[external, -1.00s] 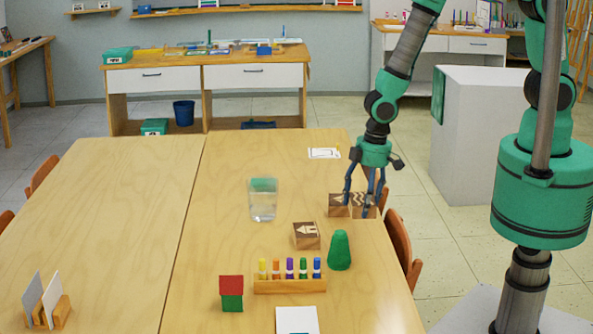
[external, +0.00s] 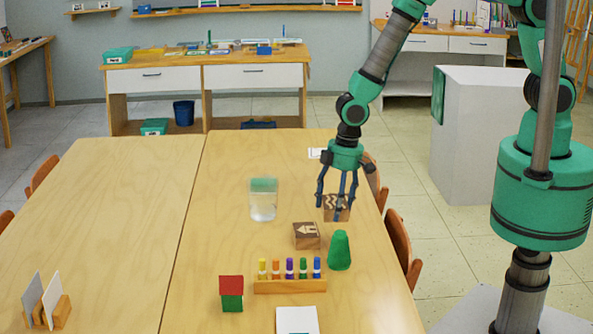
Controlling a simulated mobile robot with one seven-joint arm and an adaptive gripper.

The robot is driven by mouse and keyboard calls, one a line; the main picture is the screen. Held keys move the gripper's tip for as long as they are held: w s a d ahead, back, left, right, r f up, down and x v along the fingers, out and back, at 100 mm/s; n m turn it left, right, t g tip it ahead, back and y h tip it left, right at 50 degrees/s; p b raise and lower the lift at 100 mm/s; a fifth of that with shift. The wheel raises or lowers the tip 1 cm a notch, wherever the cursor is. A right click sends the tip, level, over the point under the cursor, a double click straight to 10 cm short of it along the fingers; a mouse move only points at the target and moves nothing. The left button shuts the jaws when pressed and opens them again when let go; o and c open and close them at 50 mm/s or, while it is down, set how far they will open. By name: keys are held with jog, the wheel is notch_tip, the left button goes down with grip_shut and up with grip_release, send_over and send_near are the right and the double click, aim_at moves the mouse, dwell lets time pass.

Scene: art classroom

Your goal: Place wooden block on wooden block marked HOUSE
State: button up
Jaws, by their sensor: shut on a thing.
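A wooden block with a pale house-like or arrow-like mark (external: 306,236) lies on the table near its middle. My gripper (external: 337,200) is to the right of it and farther back, pointing down. Its fingers are shut on a wooden block with a pale zigzag mark (external: 336,213). I cannot tell clearly how high this block is above the table. The other wooden block seen beside it earlier is not distinguishable now; it may be hidden behind the held block and fingers.
A clear container (external: 263,205) stands to the left. The left tabletop is mostly clear.

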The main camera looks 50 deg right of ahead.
send_over(305, 230)
jog(key=s, duration=0.1)
jog(key=shift+d+f, duration=0.35)
jog(key=shift+d, duration=0.05)
jog(key=shift+w+a+b, duration=0.25)
jog(key=shift+a+b, duration=0.05)
jog(key=shift+f, duration=1.8)
jog(key=shift+f+b, duration=0.1)
jog(key=shift+b, duration=0.2)
jog(key=o, duration=1.3)
